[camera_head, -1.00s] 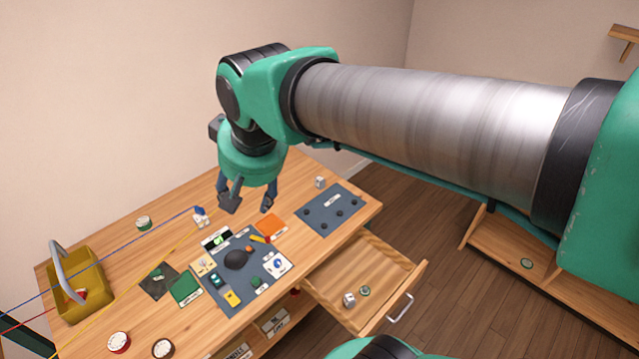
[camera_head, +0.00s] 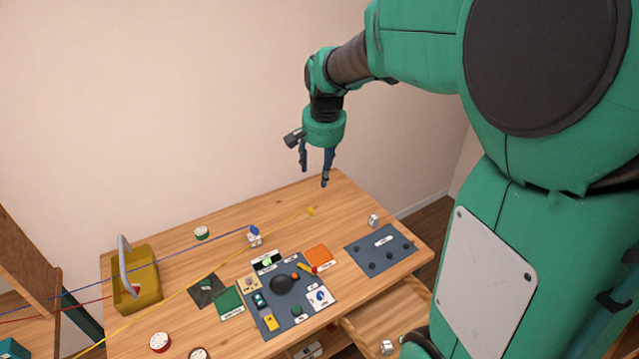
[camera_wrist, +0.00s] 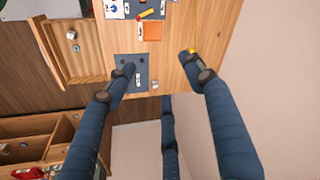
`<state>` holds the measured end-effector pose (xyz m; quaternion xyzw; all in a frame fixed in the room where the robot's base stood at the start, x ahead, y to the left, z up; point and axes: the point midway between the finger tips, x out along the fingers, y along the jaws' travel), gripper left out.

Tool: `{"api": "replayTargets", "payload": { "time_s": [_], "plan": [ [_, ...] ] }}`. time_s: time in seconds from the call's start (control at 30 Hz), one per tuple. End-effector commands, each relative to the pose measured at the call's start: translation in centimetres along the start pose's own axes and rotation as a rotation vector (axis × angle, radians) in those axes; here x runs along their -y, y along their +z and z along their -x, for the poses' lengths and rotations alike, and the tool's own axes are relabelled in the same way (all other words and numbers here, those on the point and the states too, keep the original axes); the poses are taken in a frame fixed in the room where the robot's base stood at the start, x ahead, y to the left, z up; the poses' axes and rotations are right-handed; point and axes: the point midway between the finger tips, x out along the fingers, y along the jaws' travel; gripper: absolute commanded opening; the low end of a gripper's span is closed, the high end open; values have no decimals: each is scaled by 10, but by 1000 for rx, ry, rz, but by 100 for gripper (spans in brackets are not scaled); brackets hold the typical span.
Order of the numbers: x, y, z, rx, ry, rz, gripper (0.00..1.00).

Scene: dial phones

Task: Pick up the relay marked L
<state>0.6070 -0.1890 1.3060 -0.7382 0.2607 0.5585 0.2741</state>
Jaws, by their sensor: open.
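No letter L is legible on any part, so I cannot tell which one is the relay marked L. A small silver block (camera_head: 374,220) stands at the right back of the table, beside the blue-grey mat; it also shows in the wrist view (camera_wrist: 155,86). Another silver part (camera_head: 387,347) lies in the open drawer, partly hidden by my arm; the wrist view shows the drawer with small parts (camera_wrist: 71,35). My gripper (camera_head: 314,172) is open and empty, pointing down above the table's back edge. In the wrist view its fingers (camera_wrist: 158,62) are spread over the table.
The blue-grey mat (camera_head: 362,258) holds dark knobs. A larger panel (camera_head: 296,318) carries several parts, near an orange square (camera_head: 318,257). A yellow basket (camera_head: 137,297) stands at left. Coloured cords cross the table's left side. The open drawer (camera_wrist: 66,72) juts from the table front.

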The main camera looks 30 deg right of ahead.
Motion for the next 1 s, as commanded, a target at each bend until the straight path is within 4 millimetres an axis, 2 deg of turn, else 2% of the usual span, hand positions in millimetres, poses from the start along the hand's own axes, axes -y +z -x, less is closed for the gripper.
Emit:
{"api": "replayTargets", "payload": {
  "time_s": [0.03, 0.2, 0.53, 0.77, 1.0],
  "plan": [
    [-3, -12, -9, 9, 8, -28, 53],
    [-12, -50, -39, 29, 29, -120, 53],
    [-41, -116, -106, 66, 71, -300, 53],
    [-70, -156, -159, 92, 102, -425, 53],
    [-108, -190, -220, 118, 135, -558, 53]
  ]
}}
